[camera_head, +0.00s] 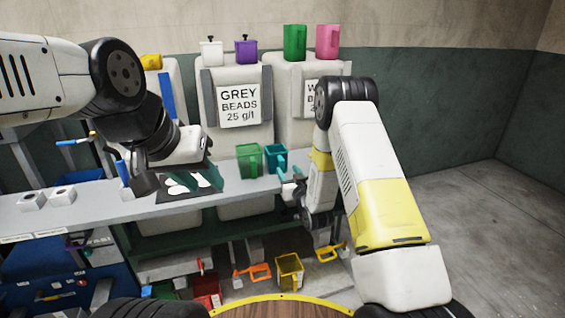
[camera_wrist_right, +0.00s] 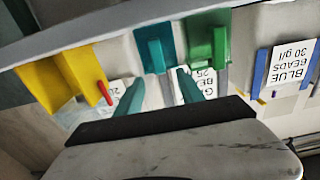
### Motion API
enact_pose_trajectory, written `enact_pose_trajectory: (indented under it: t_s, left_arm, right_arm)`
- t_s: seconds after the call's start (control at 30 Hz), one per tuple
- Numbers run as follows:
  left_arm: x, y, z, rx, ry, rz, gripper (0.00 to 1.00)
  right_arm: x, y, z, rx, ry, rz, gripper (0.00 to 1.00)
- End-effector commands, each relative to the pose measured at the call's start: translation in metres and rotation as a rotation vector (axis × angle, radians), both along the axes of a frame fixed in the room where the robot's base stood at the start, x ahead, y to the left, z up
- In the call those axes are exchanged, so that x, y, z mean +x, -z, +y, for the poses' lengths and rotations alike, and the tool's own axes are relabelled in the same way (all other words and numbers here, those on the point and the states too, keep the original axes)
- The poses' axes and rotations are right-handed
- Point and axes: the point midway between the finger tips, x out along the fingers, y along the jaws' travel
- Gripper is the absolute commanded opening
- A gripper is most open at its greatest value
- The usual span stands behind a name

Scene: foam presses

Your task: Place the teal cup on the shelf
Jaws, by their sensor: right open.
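The teal cup (camera_head: 275,160) stands on the grey ledge (camera_head: 85,207) in the head view, beside the green cup. In the right wrist view the teal cup (camera_wrist_right: 153,48) appears just beyond my fingertips, its handle towards me. My right gripper (camera_head: 288,182) is near the cup's front right side in the head view. In the right wrist view my right gripper (camera_wrist_right: 160,83) is open, with nothing between its teal fingers. My left gripper (camera_head: 180,172) hangs over the ledge at left, over a dark mat; its jaw opening is unclear.
The green cup (camera_head: 249,160) is close beside the teal one. A yellow cup (camera_wrist_right: 68,74) shows in the right wrist view. White, purple, green and pink (camera_head: 327,42) containers stand on top of the hoppers. Orange and yellow (camera_head: 289,271) items sit lower down. The floor at right is clear.

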Motion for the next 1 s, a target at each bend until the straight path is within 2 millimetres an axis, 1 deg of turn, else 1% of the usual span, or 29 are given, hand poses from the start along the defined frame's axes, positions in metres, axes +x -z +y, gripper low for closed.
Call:
enact_pose_trajectory:
  t_s: [0.27,0.5,0.57,0.7,0.87,1.0]
  left_arm:
    - [0.0,0.0,0.0,0.0,0.0,0.0,0.36]
    - [0.0,0.0,0.0,0.0,0.0,0.0,0.36]
    - [0.0,0.0,0.0,0.0,0.0,0.0,0.36]
    - [0.0,0.0,0.0,0.0,0.0,0.0,0.36]
    - [0.0,0.0,0.0,0.0,0.0,0.0,0.36]
    - [0.0,0.0,0.0,0.0,0.0,0.0,0.36]
  right_arm:
    - [0.028,0.0,0.009,0.002,-0.001,-0.005,0.45]
    - [0.062,0.002,0.02,0.002,-0.001,-0.006,0.45]
    - [0.068,0.002,0.021,0.001,-0.001,-0.004,0.45]
    - [0.073,0.002,0.023,0.001,0.0,-0.003,0.45]
    - [0.073,0.002,0.023,0.001,0.0,-0.003,0.45]
    - [0.072,0.002,0.023,0.001,0.0,-0.003,0.18]
